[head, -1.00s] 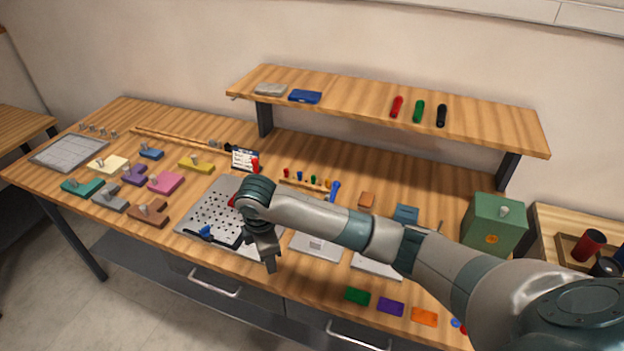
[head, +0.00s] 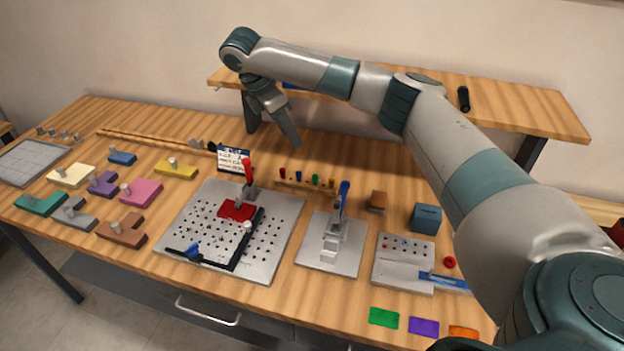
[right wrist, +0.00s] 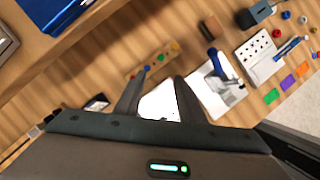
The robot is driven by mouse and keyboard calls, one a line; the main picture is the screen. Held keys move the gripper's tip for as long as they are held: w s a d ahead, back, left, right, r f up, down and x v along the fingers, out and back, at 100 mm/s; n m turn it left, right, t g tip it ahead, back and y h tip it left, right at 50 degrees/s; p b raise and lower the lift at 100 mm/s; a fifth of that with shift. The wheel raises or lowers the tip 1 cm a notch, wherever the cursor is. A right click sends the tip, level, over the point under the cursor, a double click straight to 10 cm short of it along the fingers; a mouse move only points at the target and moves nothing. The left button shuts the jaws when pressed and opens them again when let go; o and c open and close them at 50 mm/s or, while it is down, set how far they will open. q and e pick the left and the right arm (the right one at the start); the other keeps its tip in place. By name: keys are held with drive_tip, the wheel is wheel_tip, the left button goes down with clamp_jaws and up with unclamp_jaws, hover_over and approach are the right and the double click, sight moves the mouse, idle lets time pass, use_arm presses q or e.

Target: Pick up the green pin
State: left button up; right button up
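The green pin (head: 315,180) stands in a small wooden rack (head: 305,188) at the back middle of the bench, in a row with red, blue and orange pins. In the right wrist view the green pin (right wrist: 160,57) shows small, just beyond the fingertips. My right gripper (head: 294,140) points down above and behind the rack, clear of the pins. In the right wrist view its fingers (right wrist: 160,80) are apart with nothing between them. My left gripper is out of view.
A raised shelf (head: 530,110) stands behind, close to my right arm. In front are a perforated plate (head: 285,215) with a red-handled clamp (head: 247,172), a blue-handled clamp (head: 342,195) and a grey holed block (head: 400,275). Coloured blocks lie at left.

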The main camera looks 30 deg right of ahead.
drive_tip(key=shift+s, duration=0.1)
drive_tip(key=p, duration=0.2)
approach(315, 181)
drive_tip(key=shift+w+d+f, duration=0.45)
drive_tip(key=shift+d+f, duration=0.1)
drive_tip(key=shift+d, duration=0.2)
drive_tip(key=shift+d+f, duration=0.1)
drive_tip(key=shift+f, duration=0.25)
